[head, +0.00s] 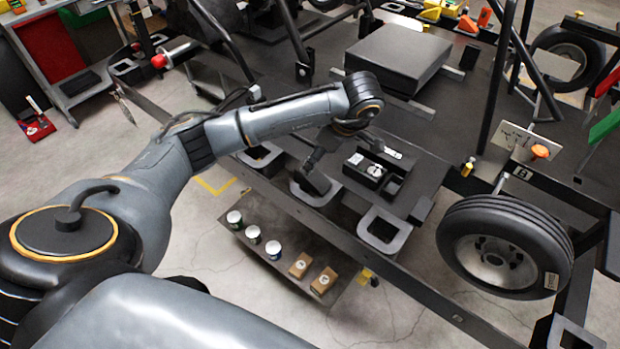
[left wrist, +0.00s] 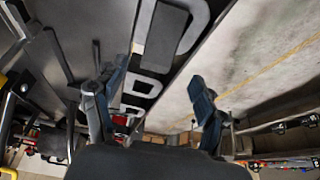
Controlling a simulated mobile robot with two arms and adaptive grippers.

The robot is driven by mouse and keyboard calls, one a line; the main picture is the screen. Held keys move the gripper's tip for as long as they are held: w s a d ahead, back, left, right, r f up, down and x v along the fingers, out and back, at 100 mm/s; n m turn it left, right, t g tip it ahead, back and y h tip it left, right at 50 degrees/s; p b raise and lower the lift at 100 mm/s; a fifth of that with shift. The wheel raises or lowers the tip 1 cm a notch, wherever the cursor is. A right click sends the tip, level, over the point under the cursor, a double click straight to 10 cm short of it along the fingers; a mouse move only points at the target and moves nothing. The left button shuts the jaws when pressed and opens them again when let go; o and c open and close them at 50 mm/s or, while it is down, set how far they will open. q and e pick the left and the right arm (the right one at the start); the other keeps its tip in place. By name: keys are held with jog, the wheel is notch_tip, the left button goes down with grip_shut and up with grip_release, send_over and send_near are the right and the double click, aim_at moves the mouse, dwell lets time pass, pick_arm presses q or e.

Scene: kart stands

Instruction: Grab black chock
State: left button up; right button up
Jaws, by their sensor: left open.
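A black block (head: 313,180), which looks like the chock, shows in the head view at a light grey square ring holder on the rail. In the left wrist view a dark block (left wrist: 166,32) lies within the nearest pale ring at the top, beyond the fingertips. My left gripper (head: 345,149) is above the rail and close to this block in the head view. Its two fingers are spread with nothing between them in the left wrist view (left wrist: 150,93). The arm and fingers partly cover this area. My right gripper is not in view.
Another ring holder (head: 382,231) sits on the rail to the right. A black tray (head: 386,184) with small parts lies behind. A wheel (head: 505,246) stands at the right. A low shelf (head: 330,285) with cans and small boxes is below the rail.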

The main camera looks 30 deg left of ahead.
aim_at(313, 177)
pick_arm(q)
jog(key=shift+p+x, duration=0.5)
jog(key=shift+x, duration=0.65)
jog(key=p+x, duration=0.1)
jog(key=x, duration=0.1)
jog(key=p+x, duration=0.1)
jog(key=x, duration=0.2)
jog(key=shift+w+d+f, duration=0.1)
jog(key=shift+d+f, duration=0.1)
jog(key=shift+f, duration=0.3)
jog(key=c, duration=1.3)
